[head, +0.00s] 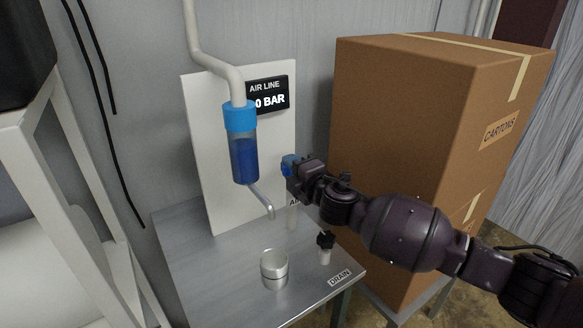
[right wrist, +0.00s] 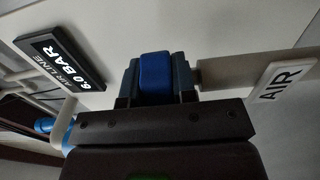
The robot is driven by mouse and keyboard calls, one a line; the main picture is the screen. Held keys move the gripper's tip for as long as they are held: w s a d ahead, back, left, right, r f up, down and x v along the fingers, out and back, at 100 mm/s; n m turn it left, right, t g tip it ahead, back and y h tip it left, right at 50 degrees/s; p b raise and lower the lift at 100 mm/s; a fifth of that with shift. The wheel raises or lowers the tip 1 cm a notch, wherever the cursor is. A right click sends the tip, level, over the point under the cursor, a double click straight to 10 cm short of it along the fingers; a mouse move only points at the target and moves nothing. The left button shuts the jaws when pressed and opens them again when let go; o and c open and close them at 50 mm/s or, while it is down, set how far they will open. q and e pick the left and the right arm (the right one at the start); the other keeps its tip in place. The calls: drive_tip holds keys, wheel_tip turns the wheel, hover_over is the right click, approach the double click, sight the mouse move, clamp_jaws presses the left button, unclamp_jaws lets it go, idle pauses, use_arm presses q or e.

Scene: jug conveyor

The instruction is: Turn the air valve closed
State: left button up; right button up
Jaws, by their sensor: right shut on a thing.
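The air valve's blue handle (head: 287,161) is in front of the white panel (head: 214,160), right of the filter bowl. My right gripper (head: 292,167) is shut on it, and its fingers cover much of the handle. In the right wrist view the blue handle (right wrist: 155,75) sits between the two dark fingers. A white AIR label (right wrist: 280,85) is to its right there. The display reads 6.0 BAR in the right wrist view (right wrist: 60,62); in the head view the pipe hides part of it. My left gripper is not in view.
A filter with a blue bowl (head: 244,160) and a bent outlet tube hangs from a pipe. A metal cup (head: 273,268) and a black drain knob (head: 325,240) are on the steel table (head: 190,270). Large cartons (head: 400,110) stand close at the right.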

drive_tip(key=shift+m+t+h+b, duration=0.2)
drive_tip(key=shift+m+t+h, duration=0.5)
drive_tip(key=shift+m+h, duration=0.7)
drive_tip(key=shift+m+t+h+b, duration=0.2)
drive_tip(key=shift+m+t+h, duration=0.6)
drive_tip(key=shift+h, duration=1.4)
drive_tip(key=o, duration=0.6)
drive_tip(key=shift+o, duration=0.2)
drive_tip(key=s+d+b, duration=0.1)
drive_tip(key=s+d, duration=0.1)
drive_tip(key=s, duration=0.8)
drive_tip(key=shift+s, duration=0.35)
drive_tip(key=shift+o, duration=0.2)
